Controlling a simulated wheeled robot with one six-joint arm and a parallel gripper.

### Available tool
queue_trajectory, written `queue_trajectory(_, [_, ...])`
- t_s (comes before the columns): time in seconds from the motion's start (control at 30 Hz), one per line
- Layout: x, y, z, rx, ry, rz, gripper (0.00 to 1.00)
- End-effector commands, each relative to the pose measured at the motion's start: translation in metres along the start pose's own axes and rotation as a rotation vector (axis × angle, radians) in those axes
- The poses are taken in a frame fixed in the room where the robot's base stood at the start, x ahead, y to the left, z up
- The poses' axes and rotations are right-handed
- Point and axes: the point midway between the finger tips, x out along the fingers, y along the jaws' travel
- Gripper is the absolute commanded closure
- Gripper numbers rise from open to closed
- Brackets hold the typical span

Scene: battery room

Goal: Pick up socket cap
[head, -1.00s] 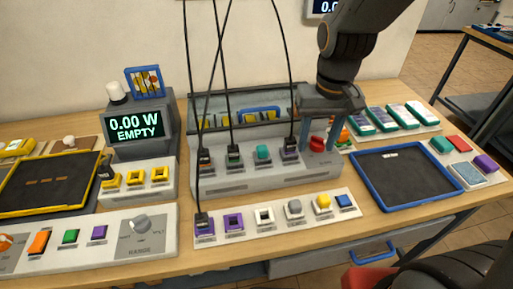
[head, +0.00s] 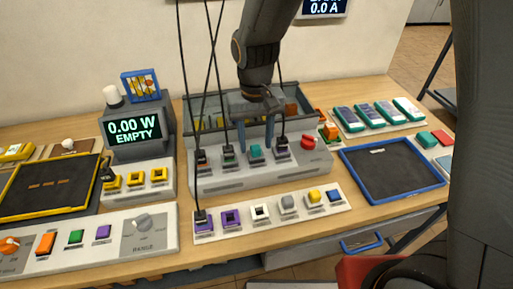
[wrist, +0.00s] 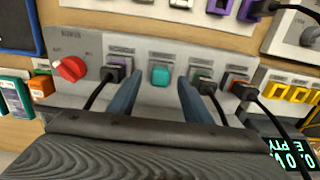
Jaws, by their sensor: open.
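The teal cap (head: 255,152), which I take for the socket cap, sits in a socket of the grey panel (head: 218,180), between a green-marked and a purple-marked plug. It also shows in the wrist view (wrist: 160,76). My gripper (head: 255,146) is open, with its blue fingers pointing down on either side of the cap. In the wrist view my gripper (wrist: 160,83) has one finger on each side of the cap, with visible gaps. I cannot tell how far the fingertips are above the panel.
Black cables hang to plugs (head: 282,147) beside the fingers. A red knob (head: 308,142) is right of the cap. A front strip (head: 272,222) holds coloured caps and one cabled plug. A blue-rimmed tray (head: 378,203) lies to the right, mostly clear.

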Motion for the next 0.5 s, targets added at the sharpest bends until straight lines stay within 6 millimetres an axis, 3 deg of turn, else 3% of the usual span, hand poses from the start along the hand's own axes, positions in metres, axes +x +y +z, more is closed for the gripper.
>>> queue_trajectory(0.2, [0.016,0.000,0.001,0.000,-0.001,0.000,0.55])
queue_trajectory(0.43, [0.017,0.000,0.000,0.000,0.000,0.000,0.55])
queue_trajectory(0.5, [0.017,0.000,0.000,0.000,0.000,0.000,0.65])
